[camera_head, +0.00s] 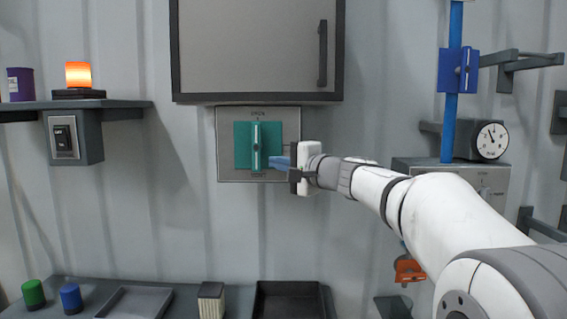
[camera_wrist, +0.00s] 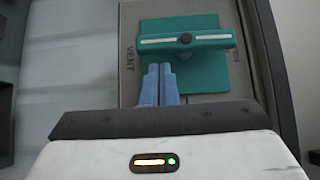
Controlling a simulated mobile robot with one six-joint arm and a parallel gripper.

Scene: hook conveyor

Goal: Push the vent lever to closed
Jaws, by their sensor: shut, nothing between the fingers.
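The vent lever (camera_head: 256,147) is a green bar with a pale stripe and a dark knob at its middle. It stands upright on a teal plate (camera_head: 243,158), which is fixed to a grey wall panel (camera_head: 228,175) with an OPEN label at the top. In the wrist view the lever (camera_wrist: 210,38) lies across the picture, with a VENT label at the left. My gripper (camera_head: 276,161) has blue fingers, shut and empty, just right of the lever's lower half. In the wrist view the fingertips (camera_wrist: 159,69) end close below the bar; whether they touch it I cannot tell.
A grey cabinet (camera_head: 245,50) with a dark handle hangs just above the panel. A shelf (camera_head: 120,104) with an orange lamp (camera_head: 78,74) is at left. A blue post (camera_head: 450,120) and a gauge (camera_head: 490,141) are at right. Trays sit below.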

